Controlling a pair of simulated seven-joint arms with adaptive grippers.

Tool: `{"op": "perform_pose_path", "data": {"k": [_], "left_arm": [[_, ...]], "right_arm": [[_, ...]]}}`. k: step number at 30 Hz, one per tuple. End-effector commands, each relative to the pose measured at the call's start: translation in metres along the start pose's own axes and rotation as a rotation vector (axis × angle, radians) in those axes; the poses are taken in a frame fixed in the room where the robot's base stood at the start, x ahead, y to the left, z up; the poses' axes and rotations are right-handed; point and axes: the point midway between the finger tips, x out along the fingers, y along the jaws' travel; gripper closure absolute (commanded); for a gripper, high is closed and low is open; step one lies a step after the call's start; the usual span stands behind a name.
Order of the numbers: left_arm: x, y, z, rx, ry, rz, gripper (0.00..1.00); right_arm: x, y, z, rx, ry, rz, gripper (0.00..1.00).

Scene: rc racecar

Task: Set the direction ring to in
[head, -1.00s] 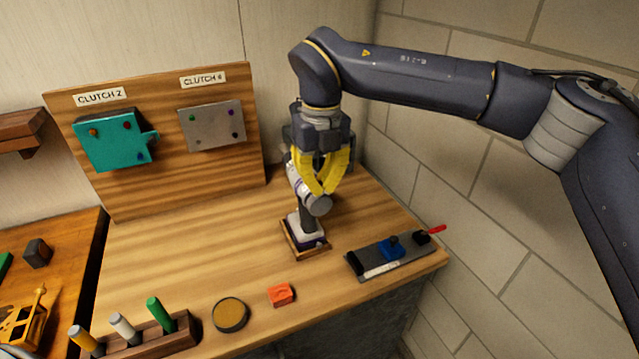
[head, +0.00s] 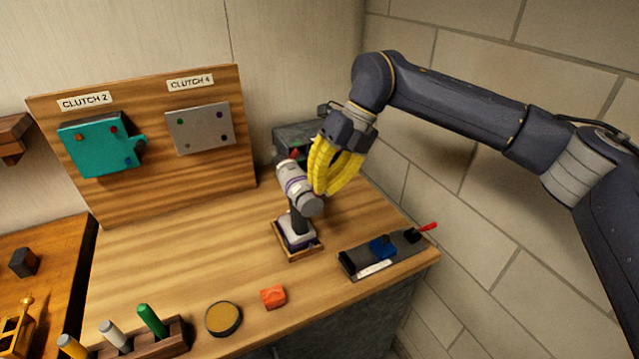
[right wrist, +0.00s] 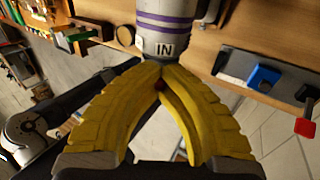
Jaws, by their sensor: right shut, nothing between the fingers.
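The cordless drill (head: 296,200) stands upright in a small wooden holder (head: 300,254) on the workbench, with its grey and purple body on top. In the right wrist view, the drill's ring (right wrist: 165,47) carries the label "IN" on its pale band, below purple stripes. My right gripper (head: 320,190), with yellow fingers, is shut and empty at the right side of the drill's body. In the right wrist view its fingertips (right wrist: 162,72) meet just below the "IN" label; whether they touch the ring I cannot tell.
A board with a teal plate (head: 100,146) and a grey plate (head: 199,128) stands at the back left. A grey fixture (head: 350,262) with a blue block and red-tipped lever lies right of the drill. An orange block (head: 273,297), a round tin (head: 223,318) and a marker rack (head: 165,340) line the front.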

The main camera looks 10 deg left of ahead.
Motion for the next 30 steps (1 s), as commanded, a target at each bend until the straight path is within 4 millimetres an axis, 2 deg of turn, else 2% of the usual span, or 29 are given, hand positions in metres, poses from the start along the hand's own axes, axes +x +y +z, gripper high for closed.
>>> {"op": "perform_pose_path", "data": {"k": [13,14,22,30], "left_arm": [[0.0,0.0,0.0001,0.0,0.0,0.0,0.56],[0.0,-0.0001,0.0002,0.0,0.0,0.0,0.56],[0.0,0.0,0.0002,0.0,0.0,0.0,0.56],[-0.0001,-0.0023,0.0028,0.0,-0.003,-0.002,0.56]], "right_arm": [[-0.0004,-0.0005,0.0002,0.0,-0.001,0.012,1.0],[-0.0004,-0.0005,0.0002,0.0,-0.001,0.012,0.99],[-0.0001,-0.0005,0.0001,0.0,0.0,0.011,0.67],[-0.001,-0.0006,0.0002,0.0,0.0,0.011,0.67]]}}
